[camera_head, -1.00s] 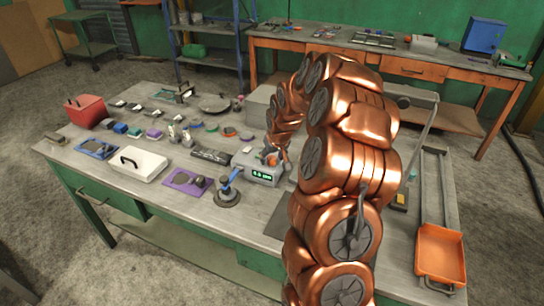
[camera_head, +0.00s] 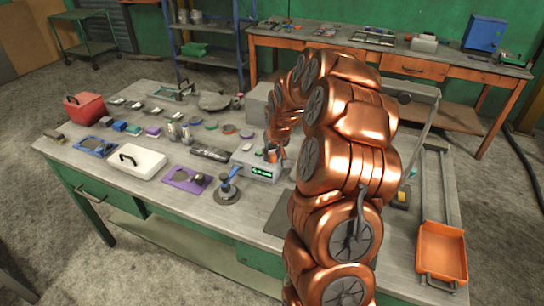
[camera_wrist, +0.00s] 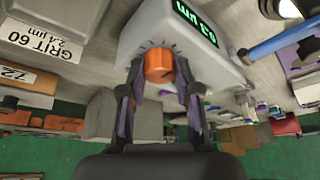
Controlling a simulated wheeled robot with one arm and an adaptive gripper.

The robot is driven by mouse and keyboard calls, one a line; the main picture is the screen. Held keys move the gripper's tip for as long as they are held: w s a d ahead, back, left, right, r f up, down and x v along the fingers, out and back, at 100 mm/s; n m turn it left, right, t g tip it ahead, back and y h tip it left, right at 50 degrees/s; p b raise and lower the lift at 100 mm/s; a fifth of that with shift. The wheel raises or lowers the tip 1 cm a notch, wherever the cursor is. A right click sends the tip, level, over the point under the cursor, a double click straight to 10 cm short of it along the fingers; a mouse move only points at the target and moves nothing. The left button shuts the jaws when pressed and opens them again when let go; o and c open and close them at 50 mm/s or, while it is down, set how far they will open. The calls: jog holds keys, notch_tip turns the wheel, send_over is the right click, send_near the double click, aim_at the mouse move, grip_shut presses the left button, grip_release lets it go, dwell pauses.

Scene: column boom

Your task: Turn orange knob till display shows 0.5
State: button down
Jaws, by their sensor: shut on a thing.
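The grey box with the orange knob (camera_wrist: 158,66) fills the upper middle of the wrist view, upside down. The knob has dark tick marks around it, and my gripper (camera_wrist: 159,78) is shut on it, one finger on each side. The green display (camera_wrist: 196,22) is lit on the box's front and shows a number in µm; I cannot read its digits surely. In the head view the grey box (camera_head: 243,162) stands on the bench, its display (camera_head: 262,172) too small to read. My gripper (camera_head: 272,152) is at the box's top, partly hidden by my arm.
A blue-handled tool on a round dark base (camera_head: 227,193) stands just left of the box. A purple tray (camera_head: 186,181) and a white case (camera_head: 137,163) lie farther left. An orange tray (camera_head: 441,252) is at the right. The wrist view also shows a GRIT 60 label (camera_wrist: 37,50).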

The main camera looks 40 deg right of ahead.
jog(key=m+b, duration=0.1)
jog(key=b, duration=0.2)
jog(key=shift+f+m+h+b, duration=0.3)
jog(key=shift+f+h, duration=0.1)
jog(key=m+h+b, duration=0.1)
jog(key=m+b, duration=0.2)
jog(key=b, duration=0.3)
jog(key=shift+w+r+m+g, duration=0.1)
jog(key=shift+m+g, duration=0.3)
jog(key=m+g+h+b, duration=0.1)
jog(key=m+b, duration=0.2)
jog(key=b, duration=0.1)
jog(key=shift+a+r, duration=0.1)
jog(key=shift+r+m+g+b, duration=0.15)
jog(key=shift+m+g+b, duration=0.35)
jog(key=shift+m+b, duration=0.65)
jog(key=shift+m, duration=0.45)
jog(key=shift+r, duration=0.1)
jog(key=c, duration=0.8)
grip_release()
jog(key=shift+a+n+p, duration=0.1)
jog(key=shift+n+p, duration=0.2)
jog(key=shift+p, duration=0.1)
